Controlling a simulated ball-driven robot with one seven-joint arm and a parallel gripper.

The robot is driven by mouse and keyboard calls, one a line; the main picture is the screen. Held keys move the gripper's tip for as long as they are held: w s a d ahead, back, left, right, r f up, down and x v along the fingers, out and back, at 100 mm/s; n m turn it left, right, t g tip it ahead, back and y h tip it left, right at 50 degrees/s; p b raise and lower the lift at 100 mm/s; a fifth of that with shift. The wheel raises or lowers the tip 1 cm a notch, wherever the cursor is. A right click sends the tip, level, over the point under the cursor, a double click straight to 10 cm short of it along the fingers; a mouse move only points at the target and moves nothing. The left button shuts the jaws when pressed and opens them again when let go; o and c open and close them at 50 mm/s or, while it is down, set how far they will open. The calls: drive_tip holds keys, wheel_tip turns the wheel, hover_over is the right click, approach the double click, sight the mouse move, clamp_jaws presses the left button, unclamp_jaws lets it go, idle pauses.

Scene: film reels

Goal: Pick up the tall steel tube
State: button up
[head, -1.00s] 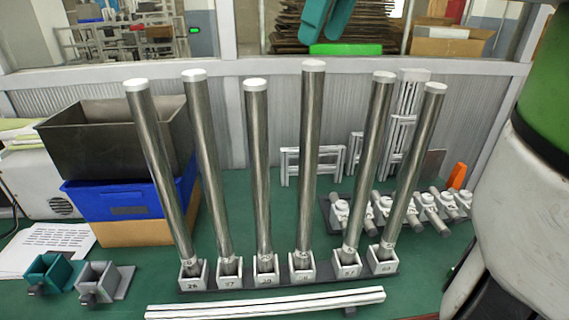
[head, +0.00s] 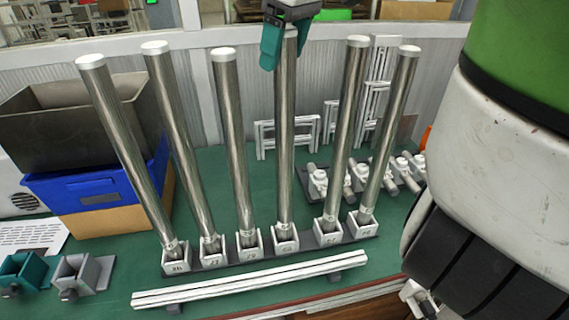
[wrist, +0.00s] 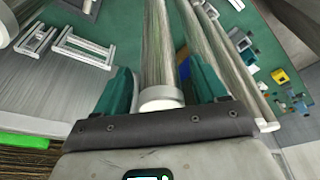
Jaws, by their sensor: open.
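The tall steel tube (head: 285,130) stands upright in a white numbered socket, fourth from the left in a row of several steel tubes. Its upper end is partly hidden by my gripper (head: 284,48), which is at the top of the tube with its teal fingers pointing down. In the wrist view the tube (wrist: 158,50), with its white cap toward the palm, lies between the two open teal fingers of my gripper (wrist: 160,82). A gap shows on the right side; on the left the finger is close to the tube, and I cannot tell whether they touch.
Neighbouring tubes stand close on both sides, the third tube (head: 234,140) left and the fifth tube (head: 345,130) right. A white rail (head: 250,281) lies in front of the rack. A blue crate (head: 100,192) is at left, and small metal fittings (head: 360,178) are behind at right.

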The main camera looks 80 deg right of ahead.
drive_tip(key=shift+w+f, duration=0.15)
drive_tip(key=shift+f, duration=0.35)
clamp_jaws()
idle(0.3)
